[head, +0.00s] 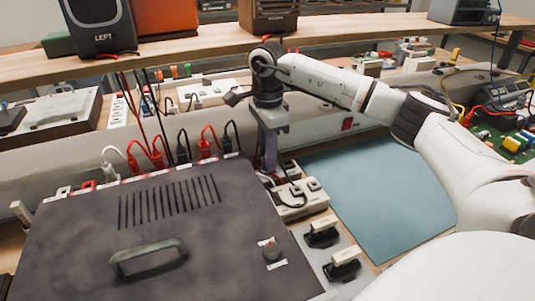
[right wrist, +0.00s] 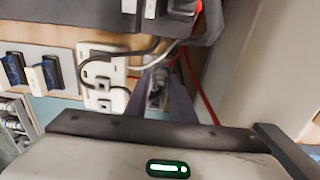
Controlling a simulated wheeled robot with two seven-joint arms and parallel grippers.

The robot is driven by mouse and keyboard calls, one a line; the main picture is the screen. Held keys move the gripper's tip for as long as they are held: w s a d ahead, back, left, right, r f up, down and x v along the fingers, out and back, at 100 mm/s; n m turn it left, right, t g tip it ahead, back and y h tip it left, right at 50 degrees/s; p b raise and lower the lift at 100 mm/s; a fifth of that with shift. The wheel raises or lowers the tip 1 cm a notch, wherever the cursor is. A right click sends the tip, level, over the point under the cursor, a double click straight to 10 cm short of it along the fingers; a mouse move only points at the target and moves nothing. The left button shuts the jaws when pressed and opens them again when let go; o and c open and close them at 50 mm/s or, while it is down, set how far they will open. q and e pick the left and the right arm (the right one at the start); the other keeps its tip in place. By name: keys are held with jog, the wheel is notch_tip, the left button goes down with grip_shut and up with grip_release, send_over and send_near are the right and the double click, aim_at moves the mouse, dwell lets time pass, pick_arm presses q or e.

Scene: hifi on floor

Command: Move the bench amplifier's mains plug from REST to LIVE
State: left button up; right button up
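The dark bench amplifier (head: 140,225) lies at the front left in the head view, with a handle, vent slots and a row of red, black and white plugs along its back edge. A white socket block (head: 300,200) with a dark lead stands just right of it; the right wrist view shows this block (right wrist: 101,75) left of my fingers. My right gripper (head: 268,168) points down behind the block, close to the amplifier's back right corner. In the right wrist view its fingers (right wrist: 160,78) stand apart, with a small greyish thing, unclear, between or beyond them. The REST and LIVE labels are not readable.
Two black-handled parts with white tags (head: 323,230) sit on a metal plate in front of the block. A blue-green mat (head: 385,195) to the right is clear. A wooden shelf (head: 200,43) with boxes runs behind. A red lead (right wrist: 200,90) passes right of my fingers.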

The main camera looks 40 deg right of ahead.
jog(key=shift+o, duration=1.2)
notch_tip(320, 180, up, 15)
jog(key=p, duration=0.5)
jog(key=shift+r, duration=0.15)
